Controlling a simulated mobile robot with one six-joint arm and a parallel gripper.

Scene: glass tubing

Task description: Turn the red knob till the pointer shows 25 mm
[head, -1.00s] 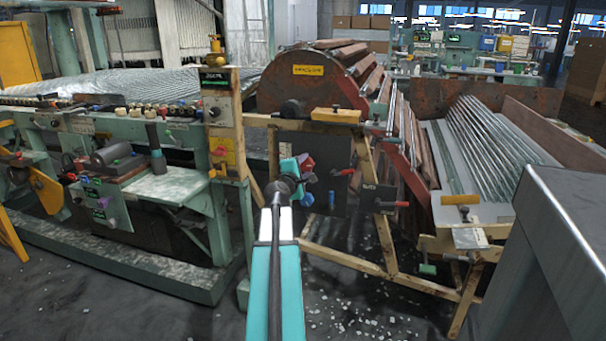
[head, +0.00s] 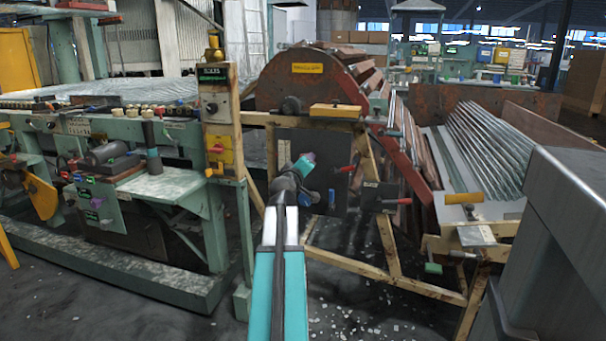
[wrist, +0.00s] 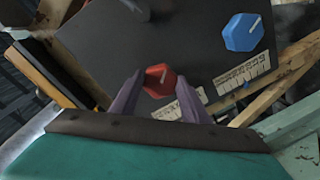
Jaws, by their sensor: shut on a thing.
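The red knob (wrist: 160,81) sits on a dark panel (wrist: 150,40), between the two purple fingers of my gripper (wrist: 159,84). My gripper is shut on it; the left finger looks nearer the knob than the right. A pale line shows on the knob's face. A pale scale plate (wrist: 181,104) with dark marks lies beside the knob, partly behind the right finger; its figures are too small to read. In the head view my gripper (head: 304,165) is at the dark panel (head: 342,140) and hides the red knob.
A blue knob (wrist: 243,32) with a white line is on the same panel, with a second scale plate (wrist: 243,74) below it. It also shows in the head view (head: 331,198). Wooden frame beams (head: 388,245) surround the panel.

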